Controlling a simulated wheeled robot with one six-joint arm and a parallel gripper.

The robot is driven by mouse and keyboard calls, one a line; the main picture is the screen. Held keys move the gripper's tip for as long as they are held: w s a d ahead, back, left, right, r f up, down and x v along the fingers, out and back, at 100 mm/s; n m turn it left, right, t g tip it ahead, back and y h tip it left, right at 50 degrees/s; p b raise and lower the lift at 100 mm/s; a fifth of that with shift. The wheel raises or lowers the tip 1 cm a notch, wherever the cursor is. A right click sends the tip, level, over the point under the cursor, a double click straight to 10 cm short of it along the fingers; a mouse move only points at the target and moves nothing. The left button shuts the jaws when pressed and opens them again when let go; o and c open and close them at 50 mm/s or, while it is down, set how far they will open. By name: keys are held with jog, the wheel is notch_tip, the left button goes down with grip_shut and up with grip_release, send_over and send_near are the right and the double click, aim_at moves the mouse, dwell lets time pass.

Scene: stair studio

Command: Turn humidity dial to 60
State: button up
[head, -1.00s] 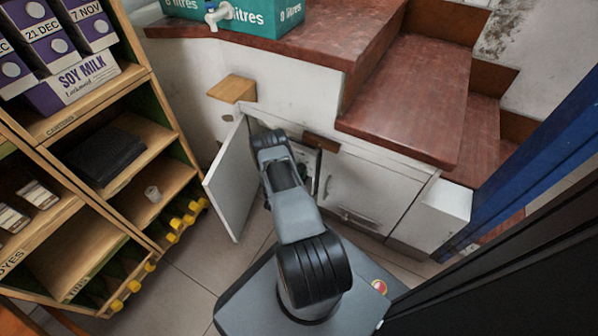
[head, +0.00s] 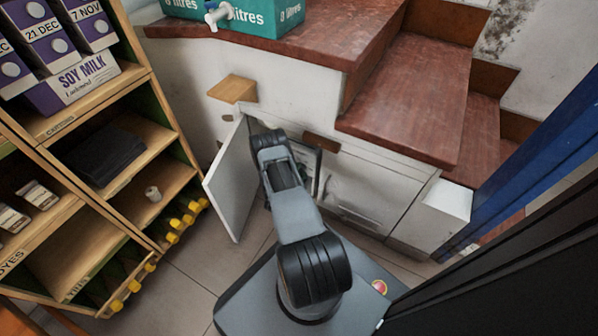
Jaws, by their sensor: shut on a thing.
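The humidity dial cannot be seen in this view. A white cupboard door (head: 232,182) stands open under the red-topped steps, and my arm reaches over to the opening beside it. A small part of the dark opening (head: 307,160) shows just right of my arm. My gripper is hidden behind my own arm, so its jaws and whatever is between them do not show.
A closed white cupboard front (head: 352,200) is right of the opening. A wooden block (head: 232,89) juts from the wall above the open door. A wooden shelf unit (head: 140,215) with cartons and yellow-capped bottles stands at left. Tiled floor (head: 190,270) is clear between them.

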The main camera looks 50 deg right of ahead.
dwell(0.3)
jog(key=o, duration=0.9)
jog(key=shift+p+v, duration=2.3)
jog(key=shift+v, duration=4.65)
